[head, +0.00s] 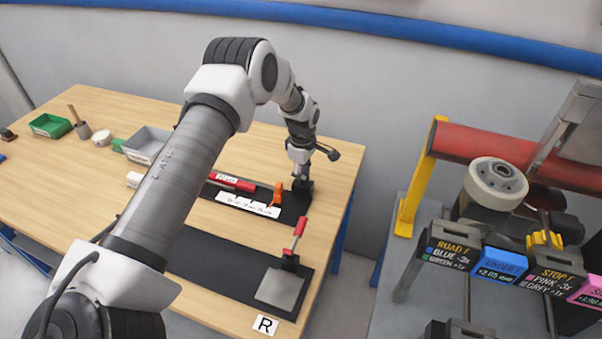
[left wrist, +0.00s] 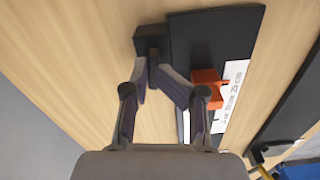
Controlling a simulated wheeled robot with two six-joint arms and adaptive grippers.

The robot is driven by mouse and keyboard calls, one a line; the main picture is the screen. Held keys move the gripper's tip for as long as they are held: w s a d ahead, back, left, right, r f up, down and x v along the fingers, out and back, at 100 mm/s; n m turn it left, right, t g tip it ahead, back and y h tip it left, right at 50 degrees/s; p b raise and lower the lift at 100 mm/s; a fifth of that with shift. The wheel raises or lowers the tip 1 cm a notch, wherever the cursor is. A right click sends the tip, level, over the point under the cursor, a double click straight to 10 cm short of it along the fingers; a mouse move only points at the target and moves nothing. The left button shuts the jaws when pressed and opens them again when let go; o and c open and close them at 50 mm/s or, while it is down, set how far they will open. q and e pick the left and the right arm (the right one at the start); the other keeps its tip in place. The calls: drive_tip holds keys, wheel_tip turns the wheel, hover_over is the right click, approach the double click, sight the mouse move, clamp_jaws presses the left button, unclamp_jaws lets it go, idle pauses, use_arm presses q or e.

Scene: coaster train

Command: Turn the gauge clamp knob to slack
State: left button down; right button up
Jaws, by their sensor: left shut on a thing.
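A black gauge board (head: 262,208) lies on the wooden table, with a dark block (head: 303,186) at its far right end. The left wrist view shows this block (left wrist: 152,40) with a dark round knob (left wrist: 154,54) on its near side. My left gripper (head: 302,172) is at this end, its fingertips (left wrist: 154,70) shut on the knob; the fingers partly hide it. An orange piece (head: 277,194) stands on the board beside the block and also shows in the wrist view (left wrist: 207,88). The printing on the knob is too small to read. My right gripper is not in view.
A white printed strip (head: 247,206) and a red bar (head: 232,182) lie along the board. Nearer is a dark mat with a red-handled clamp (head: 297,240) and grey plate (head: 280,290). A grey bin (head: 146,143) stands left.

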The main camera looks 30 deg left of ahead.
use_arm(q)
drive_tip(key=shift+w+n, duration=0.15)
drive_tip(key=shift+n, duration=0.35)
drive_tip(key=c, duration=1.2)
unclamp_jaws()
drive_tip(key=shift+w+a+f, duration=0.1)
drive_tip(key=shift+w+f, duration=0.2)
drive_tip(key=shift+w, duration=0.05)
drive_tip(key=shift+s+r, duration=0.1)
drive_tip(key=shift+s, duration=0.1)
drive_tip(key=shift+r, duration=0.1)
